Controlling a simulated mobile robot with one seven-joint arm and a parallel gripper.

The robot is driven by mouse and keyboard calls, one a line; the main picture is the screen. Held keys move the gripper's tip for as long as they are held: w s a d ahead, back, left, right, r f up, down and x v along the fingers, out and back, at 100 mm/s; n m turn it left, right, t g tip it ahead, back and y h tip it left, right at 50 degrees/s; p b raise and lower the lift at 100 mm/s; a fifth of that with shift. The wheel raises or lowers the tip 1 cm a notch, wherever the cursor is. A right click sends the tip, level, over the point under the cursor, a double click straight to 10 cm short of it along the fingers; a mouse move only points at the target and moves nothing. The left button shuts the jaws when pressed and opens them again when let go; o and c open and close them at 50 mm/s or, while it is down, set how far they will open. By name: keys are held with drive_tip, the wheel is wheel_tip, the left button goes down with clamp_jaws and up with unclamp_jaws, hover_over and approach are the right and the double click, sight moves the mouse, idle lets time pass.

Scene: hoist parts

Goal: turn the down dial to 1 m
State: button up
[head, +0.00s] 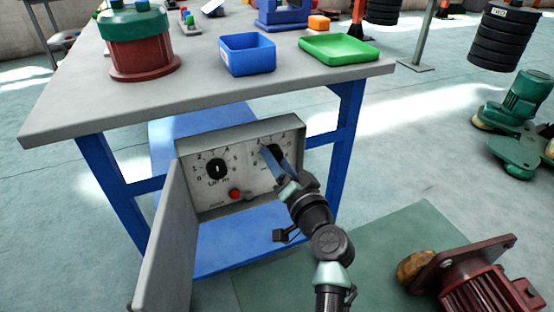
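A grey control box (240,133) under the workbench has its door (168,240) swung open to the left. Its left dial (217,169) has a black knob and a number scale, with lettering below that seems to read "Lift m". Its right dial (279,151) also has a dark knob and a scale, mostly hidden by my gripper, so its label and setting cannot be read. My gripper (269,155) comes from the lower right, with its blue fingers at the right dial's knob. Whether they touch or grip the knob cannot be told. A red button (235,194) sits low between the dials.
The workbench (300,84) above holds a red and green drum (140,50), a blue bin (247,55) and a green tray (338,48). Its blue legs (344,150) flank the box. A dark red motor (480,288) is at lower right.

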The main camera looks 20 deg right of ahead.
drive_tip(key=o, duration=0.4)
drive_tip(key=shift+c, duration=0.2)
drive_tip(key=s+p, duration=0.2)
drive_tip(key=s, duration=1.1)
drive_tip(key=shift+d, duration=0.25)
